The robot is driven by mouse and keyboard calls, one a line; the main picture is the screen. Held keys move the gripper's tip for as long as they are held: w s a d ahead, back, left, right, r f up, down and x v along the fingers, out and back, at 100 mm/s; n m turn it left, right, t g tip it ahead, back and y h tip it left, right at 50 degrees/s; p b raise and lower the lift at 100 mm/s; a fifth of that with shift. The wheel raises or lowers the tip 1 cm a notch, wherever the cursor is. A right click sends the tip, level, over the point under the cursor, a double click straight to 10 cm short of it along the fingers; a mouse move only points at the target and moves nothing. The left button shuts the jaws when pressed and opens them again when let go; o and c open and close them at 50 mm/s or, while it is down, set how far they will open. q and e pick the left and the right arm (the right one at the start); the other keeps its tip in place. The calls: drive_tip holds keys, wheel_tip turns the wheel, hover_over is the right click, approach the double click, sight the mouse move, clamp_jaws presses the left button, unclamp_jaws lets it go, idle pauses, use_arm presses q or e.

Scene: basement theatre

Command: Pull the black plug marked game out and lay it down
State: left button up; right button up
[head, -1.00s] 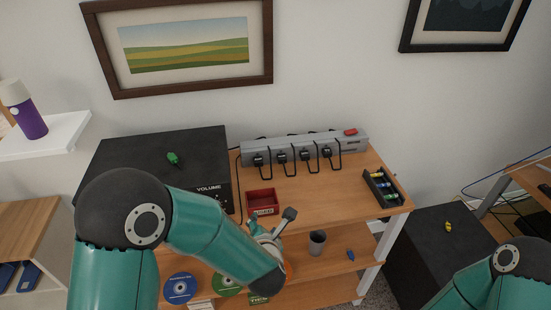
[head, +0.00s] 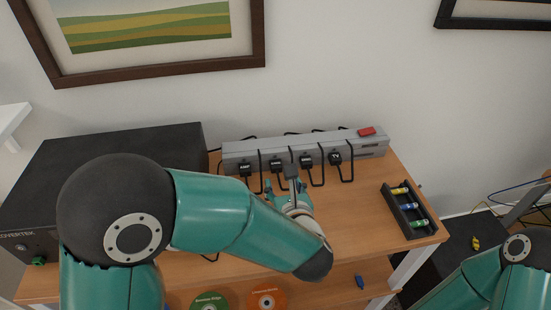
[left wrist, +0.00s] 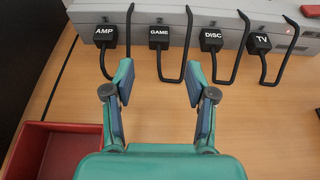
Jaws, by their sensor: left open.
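The black plug marked GAME (left wrist: 159,38) sits in the grey power strip (left wrist: 240,12), between the AMP plug (left wrist: 105,37) and the DISC plug (left wrist: 211,40). It also shows in the head view (head: 276,169), with its black cord looping down in front. My left gripper (left wrist: 159,82) is open and empty. In the left wrist view its two fingers stand apart, left and right of the GAME plug's line, with the plug beyond the tips. In the head view the left gripper (head: 281,181) is just in front of the strip. My right gripper is out of view.
The TV plug (left wrist: 260,43) is at the right. A red box (left wrist: 50,150) stands left of my left gripper. A dark battery tray (head: 408,212) stands at the right of the wooden top. A black unit (head: 165,140) fills the left. Clear wood lies below the plugs.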

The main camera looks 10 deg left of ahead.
sight(277, 169)
use_arm(q)
drive_tip(key=shift+w, duration=0.25)
drive_tip(key=shift+s+a, duration=0.1)
drive_tip(key=shift+p+x, duration=0.3)
drive_tip(key=shift+x, duration=0.55)
drive_tip(key=p+x, duration=0.1)
drive_tip(key=x, duration=0.2)
drive_tip(key=shift+a, duration=0.15)
drive_tip(key=shift+f+b+x, duration=0.25)
drive_tip(key=shift+b+x, duration=0.95)
drive_tip(key=shift+b, duration=0.05)
drive_tip(key=shift+w+a+f+b, duration=0.15)
drive_tip(key=shift+w+b, duration=0.25)
drive_tip(key=shift+w, duration=0.35)
